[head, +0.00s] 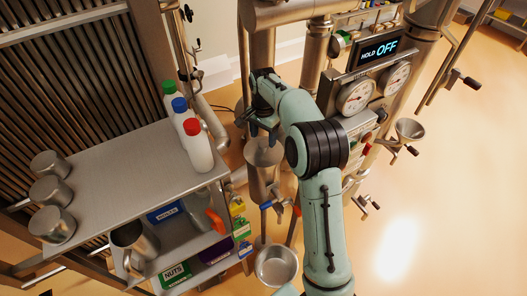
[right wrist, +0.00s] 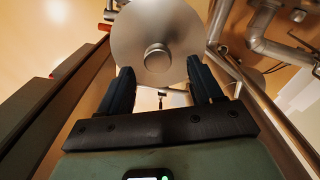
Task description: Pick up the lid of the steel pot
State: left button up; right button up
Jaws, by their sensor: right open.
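The steel lid (right wrist: 158,28) is a round brushed disc with a short round knob (right wrist: 157,57) in the right wrist view. In the head view the lid (head: 263,153) shows as a grey disc on a narrow steel body (head: 262,182), just below my right gripper (head: 262,131). My right gripper is open, with its two dark fingers (right wrist: 161,72) on either side of the knob's line and nothing between them. I cannot tell how far the fingertips are from the knob. My left gripper is not in view.
A steel shelf (head: 110,185) at left holds several bottles and steel cups. An open steel pan (head: 277,266) is below. The gauge panel (head: 365,85) reading "HOLD OFF" and a funnel (head: 409,129) stand at right. Pipes rise close behind the gripper. The floor at far right is clear.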

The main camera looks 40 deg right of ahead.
aim_at(264, 144)
notch_tip(264, 144, down, 4)
jog(key=shift+s+f, duration=0.1)
jog(key=shift+f, duration=0.1)
grip_shut()
jog(key=shift+r, duration=0.15)
notch_tip(264, 144, up, 20)
dwell(0.6)
